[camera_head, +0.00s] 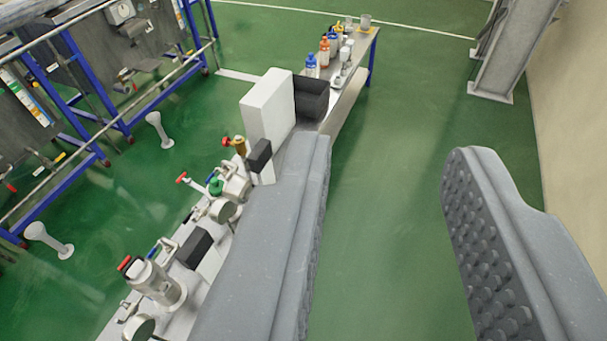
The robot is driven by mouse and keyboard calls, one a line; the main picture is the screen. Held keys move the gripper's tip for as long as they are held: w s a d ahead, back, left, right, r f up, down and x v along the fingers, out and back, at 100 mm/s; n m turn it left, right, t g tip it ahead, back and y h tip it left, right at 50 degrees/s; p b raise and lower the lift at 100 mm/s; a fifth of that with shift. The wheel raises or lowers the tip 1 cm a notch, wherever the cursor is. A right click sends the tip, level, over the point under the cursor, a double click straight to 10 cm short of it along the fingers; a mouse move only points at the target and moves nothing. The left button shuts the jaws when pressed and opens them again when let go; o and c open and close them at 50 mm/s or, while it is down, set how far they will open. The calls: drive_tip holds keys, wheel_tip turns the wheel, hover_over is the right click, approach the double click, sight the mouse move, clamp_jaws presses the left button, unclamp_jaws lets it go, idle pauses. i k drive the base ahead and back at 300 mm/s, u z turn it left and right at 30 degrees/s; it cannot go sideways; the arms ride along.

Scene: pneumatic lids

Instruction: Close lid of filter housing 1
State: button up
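My gripper (390,150) is open and empty, its two grey fingers wide apart with only green floor showing between them. A steel cylindrical housing (160,286) with a red-tipped handle stands on the bench at lower left, left of my left finger. More steel fittings (232,185) with a green knob and red handles stand farther along the bench. I cannot tell which of these is filter housing 1, and no open lid can be made out clearly. My left finger hides part of the bench. Neither finger visibly touches anything.
A white box (268,106) and a black bin (312,97) stand farther along the bench. Bottles (324,52) and small vessels stand at its far end. Blue-framed equipment (85,85) is at left. A grey column (512,50) stands at upper right. The floor right of the bench is clear.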

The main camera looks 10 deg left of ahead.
sight(238, 188)
drive_tip(key=z, duration=0.05)
drive_tip(key=i, duration=0.85)
drive_tip(key=u, duration=0.25)
